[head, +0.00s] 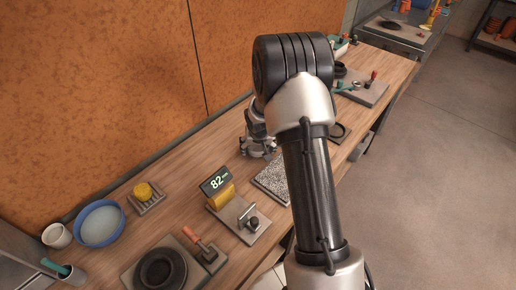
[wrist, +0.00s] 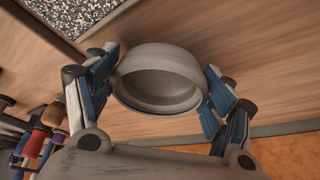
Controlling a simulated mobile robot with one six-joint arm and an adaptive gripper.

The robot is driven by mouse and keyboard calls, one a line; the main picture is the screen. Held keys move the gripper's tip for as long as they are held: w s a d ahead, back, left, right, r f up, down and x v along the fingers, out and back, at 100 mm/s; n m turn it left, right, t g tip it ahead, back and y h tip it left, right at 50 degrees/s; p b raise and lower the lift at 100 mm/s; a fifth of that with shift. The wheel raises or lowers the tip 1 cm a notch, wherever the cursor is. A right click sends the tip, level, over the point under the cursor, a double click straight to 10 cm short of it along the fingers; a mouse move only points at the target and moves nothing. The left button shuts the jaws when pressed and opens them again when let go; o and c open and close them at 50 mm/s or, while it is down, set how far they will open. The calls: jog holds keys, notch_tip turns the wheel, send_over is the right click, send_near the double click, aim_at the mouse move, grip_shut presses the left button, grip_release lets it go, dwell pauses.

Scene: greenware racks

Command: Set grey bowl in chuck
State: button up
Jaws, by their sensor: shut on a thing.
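In the wrist view, my gripper (wrist: 162,64) is shut on the grey bowl (wrist: 158,92). The bowl sits between the blue-padded fingers, and its round opening shows. The wooden bench lies behind it. In the head view, my gripper (head: 258,148) is over the middle of the bench, partly behind my arm, and I cannot make out the bowl there. Another dark ring (head: 341,131) shows right of my arm. I cannot tell which is the chuck.
A display reading 82 (head: 215,182) and a speckled slab (head: 271,181) are near my gripper. An orange-brown wall (head: 100,90) runs behind the bench (head: 190,185).

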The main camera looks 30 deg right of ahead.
jog(key=shift+f, duration=0.15)
jog(key=o, duration=1.2)
jog(key=shift+c, duration=0.2)
